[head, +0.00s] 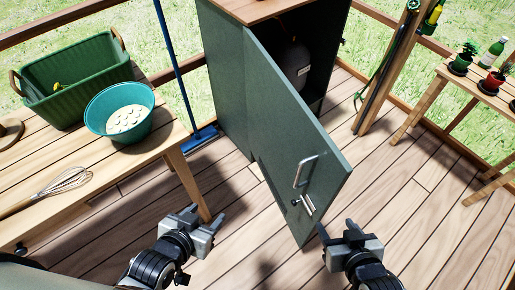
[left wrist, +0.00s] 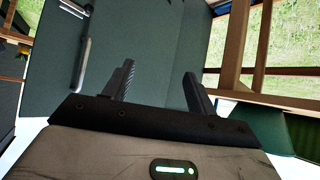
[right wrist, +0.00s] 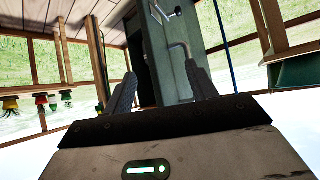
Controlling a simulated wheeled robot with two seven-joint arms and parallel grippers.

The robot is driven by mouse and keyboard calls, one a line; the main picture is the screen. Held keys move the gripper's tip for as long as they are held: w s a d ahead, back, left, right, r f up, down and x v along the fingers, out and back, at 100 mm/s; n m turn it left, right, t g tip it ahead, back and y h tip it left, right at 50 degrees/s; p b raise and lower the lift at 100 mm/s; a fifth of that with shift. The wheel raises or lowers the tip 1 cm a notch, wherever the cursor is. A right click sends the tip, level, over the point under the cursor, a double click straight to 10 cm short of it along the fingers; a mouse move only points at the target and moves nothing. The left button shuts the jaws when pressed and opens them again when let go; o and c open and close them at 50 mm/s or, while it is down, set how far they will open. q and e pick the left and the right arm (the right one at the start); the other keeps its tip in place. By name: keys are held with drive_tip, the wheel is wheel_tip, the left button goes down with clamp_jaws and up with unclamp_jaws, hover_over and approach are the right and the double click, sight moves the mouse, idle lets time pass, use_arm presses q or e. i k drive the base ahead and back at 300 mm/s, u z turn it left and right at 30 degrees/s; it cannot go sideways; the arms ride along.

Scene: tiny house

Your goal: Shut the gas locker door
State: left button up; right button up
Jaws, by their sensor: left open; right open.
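The green gas locker (head: 226,95) stands on the deck with its door (head: 285,125) swung wide open toward me. A metal bar handle (head: 306,170) and a latch (head: 303,204) sit near the door's free edge. A grey gas cylinder (head: 296,62) shows inside. My left gripper (head: 199,218) is open and empty, left of the door and apart from it; the door fills much of the left wrist view (left wrist: 135,50). My right gripper (head: 348,229) is open and empty, just right of the door's lower free corner. The door and handle also show in the right wrist view (right wrist: 180,60).
A wooden table (head: 130,165) at left holds a green basket (head: 75,90), a teal bowl (head: 120,112) and a whisk (head: 62,183). A blue broom (head: 178,70) stands beside the locker. A plant stand (head: 440,95) is at right. Deck right of the door is clear.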

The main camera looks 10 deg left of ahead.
sight(295, 156)
drive_tip(key=z, duration=1.2)
drive_tip(key=k, duration=0.85)
drive_tip(key=u, duration=0.8)
drive_tip(key=i, duration=0.5)
drive_tip(key=u, duration=0.05)
